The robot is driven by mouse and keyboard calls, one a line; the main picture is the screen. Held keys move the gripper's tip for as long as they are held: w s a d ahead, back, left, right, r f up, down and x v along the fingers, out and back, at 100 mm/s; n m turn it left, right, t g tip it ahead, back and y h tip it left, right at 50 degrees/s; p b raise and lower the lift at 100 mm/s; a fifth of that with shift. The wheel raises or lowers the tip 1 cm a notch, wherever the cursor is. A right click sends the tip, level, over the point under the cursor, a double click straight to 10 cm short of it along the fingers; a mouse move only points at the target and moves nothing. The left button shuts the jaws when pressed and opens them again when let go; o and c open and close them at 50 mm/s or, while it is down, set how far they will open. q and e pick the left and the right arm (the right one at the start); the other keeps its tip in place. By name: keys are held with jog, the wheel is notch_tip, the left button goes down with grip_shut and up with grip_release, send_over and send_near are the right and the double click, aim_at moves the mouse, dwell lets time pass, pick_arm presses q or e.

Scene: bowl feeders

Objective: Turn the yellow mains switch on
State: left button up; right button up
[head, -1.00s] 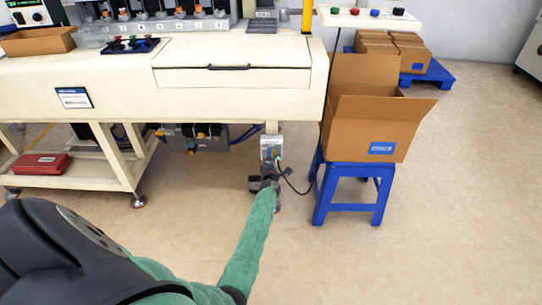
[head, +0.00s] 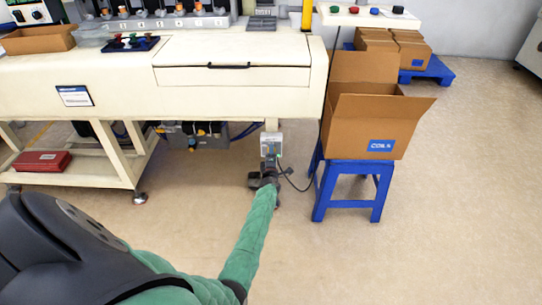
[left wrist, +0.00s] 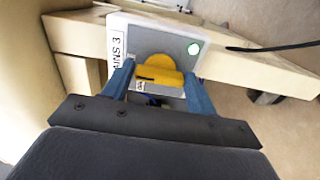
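The mains switch box (head: 271,143) is a light grey box on the machine's leg, below the right end of the bench. A label reading "MAINS" runs down the box's left side. My left gripper (left wrist: 158,84) has its two blue fingers apart, one at each end of the yellow handle; firm contact is not clear. In the head view my left gripper (head: 267,178) is just below the box. My right gripper is out of view.
A black cable (head: 295,182) curves from the box to the right. A blue stool (head: 347,172) with an open cardboard box (head: 362,125) stands close on the right. The cream bench (head: 240,85) overhangs the switch. The floor in front is clear.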

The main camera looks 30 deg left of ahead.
pick_arm(q)
jog(key=shift+o, duration=1.3)
jog(key=v, duration=0.7)
jog(key=shift+s+d, duration=0.25)
jog(key=shift+s, duration=0.05)
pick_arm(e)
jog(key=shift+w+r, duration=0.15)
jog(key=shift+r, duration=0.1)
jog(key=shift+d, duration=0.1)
